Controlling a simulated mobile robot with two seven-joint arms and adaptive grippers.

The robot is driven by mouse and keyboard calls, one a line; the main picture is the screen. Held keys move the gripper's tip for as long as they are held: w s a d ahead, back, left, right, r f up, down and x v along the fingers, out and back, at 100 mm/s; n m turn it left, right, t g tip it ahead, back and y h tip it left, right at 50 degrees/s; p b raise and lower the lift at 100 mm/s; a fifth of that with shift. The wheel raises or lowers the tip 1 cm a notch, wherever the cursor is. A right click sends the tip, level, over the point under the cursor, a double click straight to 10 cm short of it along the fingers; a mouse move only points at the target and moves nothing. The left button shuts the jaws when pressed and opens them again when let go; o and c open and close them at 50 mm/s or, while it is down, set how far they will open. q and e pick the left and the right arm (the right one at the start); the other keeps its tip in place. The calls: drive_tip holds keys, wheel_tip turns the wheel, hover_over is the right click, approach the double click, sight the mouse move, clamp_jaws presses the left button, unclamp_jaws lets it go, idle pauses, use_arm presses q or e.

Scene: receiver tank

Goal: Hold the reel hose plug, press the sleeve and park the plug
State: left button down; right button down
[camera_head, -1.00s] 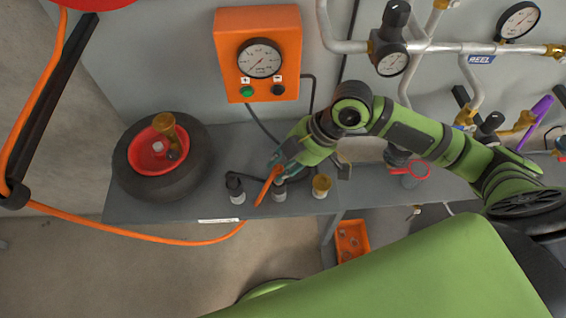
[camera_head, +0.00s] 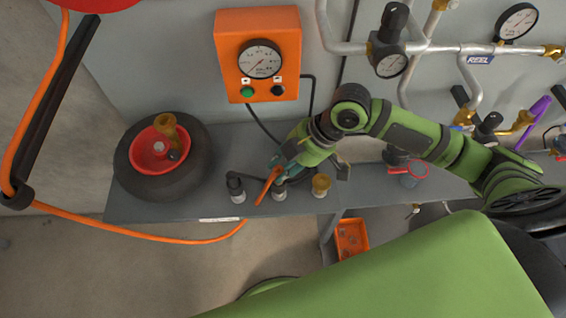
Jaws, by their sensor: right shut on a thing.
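My right gripper (camera_head: 281,167) reaches in from the right over the grey bench and is shut at the upper end of a short orange hose length (camera_head: 267,187). The reel hose plug is mostly hidden by the fingers, and I cannot make out its sleeve. The gripper is just above the middle of three small holders, and the middle holder (camera_head: 280,192) is partly covered. The orange hose (camera_head: 130,231) hangs in a loop from the left to the bench's front edge. My left gripper is not in view.
A black-capped holder (camera_head: 237,189) and a brass-topped holder (camera_head: 321,185) flank the middle one closely. A wheel with a red hub (camera_head: 160,160) lies at the bench's left. An orange gauge box (camera_head: 258,55) is on the wall behind. An orange bin (camera_head: 351,240) is below.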

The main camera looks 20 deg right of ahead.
drive_tip(key=shift+f, duration=0.6)
idle(0.3)
drive_tip(key=c, duration=0.9)
unclamp_jaws()
drive_tip(key=v, duration=1.2)
drive_tip(key=shift+a, duration=0.1)
